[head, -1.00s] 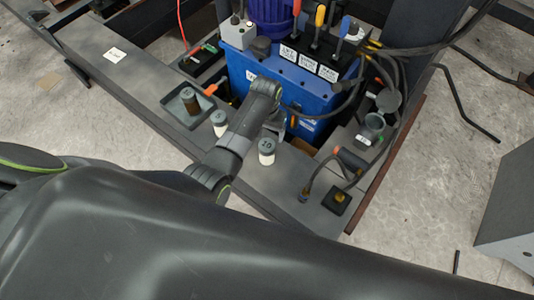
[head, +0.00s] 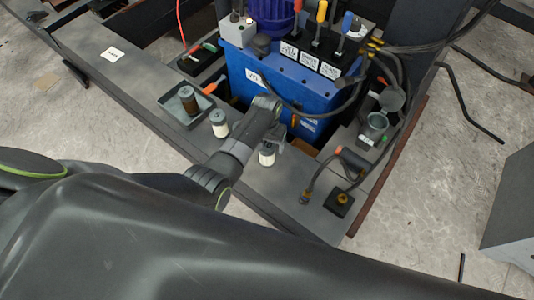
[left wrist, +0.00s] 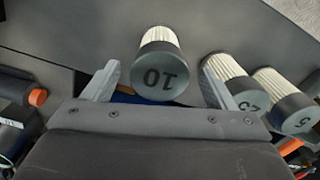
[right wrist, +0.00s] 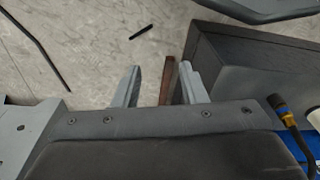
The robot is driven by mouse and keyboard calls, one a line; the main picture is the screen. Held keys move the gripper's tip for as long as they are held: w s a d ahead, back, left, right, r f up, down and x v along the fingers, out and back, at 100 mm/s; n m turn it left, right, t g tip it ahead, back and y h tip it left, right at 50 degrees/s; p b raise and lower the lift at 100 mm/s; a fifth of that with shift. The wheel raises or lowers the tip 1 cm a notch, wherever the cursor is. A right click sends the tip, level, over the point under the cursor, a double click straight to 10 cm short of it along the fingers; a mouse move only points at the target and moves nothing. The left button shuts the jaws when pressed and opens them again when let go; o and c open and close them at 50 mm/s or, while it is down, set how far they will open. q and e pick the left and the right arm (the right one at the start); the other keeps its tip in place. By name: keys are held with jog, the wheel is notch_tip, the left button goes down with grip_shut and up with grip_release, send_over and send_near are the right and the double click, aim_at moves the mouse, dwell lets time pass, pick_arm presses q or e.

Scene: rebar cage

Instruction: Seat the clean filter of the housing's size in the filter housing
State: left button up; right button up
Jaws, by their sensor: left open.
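A clean white filter with a dark cap marked 10 (left wrist: 160,75) stands between the fingers of my left gripper (left wrist: 155,88), which is open; I cannot tell if they touch it. The filter also shows in the head view (head: 267,157), beside my left gripper (head: 277,138). Two more capped white filters stand to its right in the left wrist view, one marked 25 (left wrist: 234,82), one marked 5 (left wrist: 287,100). One clean filter (head: 219,123) shows in the head view; my arm seems to hide another. A grey open cup, apparently the filter housing (head: 373,127), stands at right. My right gripper (right wrist: 157,88) is open and empty.
The blue power unit (head: 275,85) with coloured levers rises behind the filters. Black hoses (head: 415,52) hang near the cup. A hose with an orange-marked handle (head: 350,160) lies in front of it.

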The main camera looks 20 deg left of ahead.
pick_arm(q)
notch_tip(320, 180, down, 2)
jog(key=shift+f+b, duration=0.15)
jog(key=shift+b, duration=0.2)
jog(key=shift+f, duration=0.15)
pick_arm(e)
jog(key=shift+w+a+r+t, duration=0.15)
jog(key=shift+w+r+t, duration=0.2)
jog(key=shift+r, duration=0.2)
pick_arm(q)
jog(key=shift+c, duration=0.3)
jog(key=c, duration=1.1)
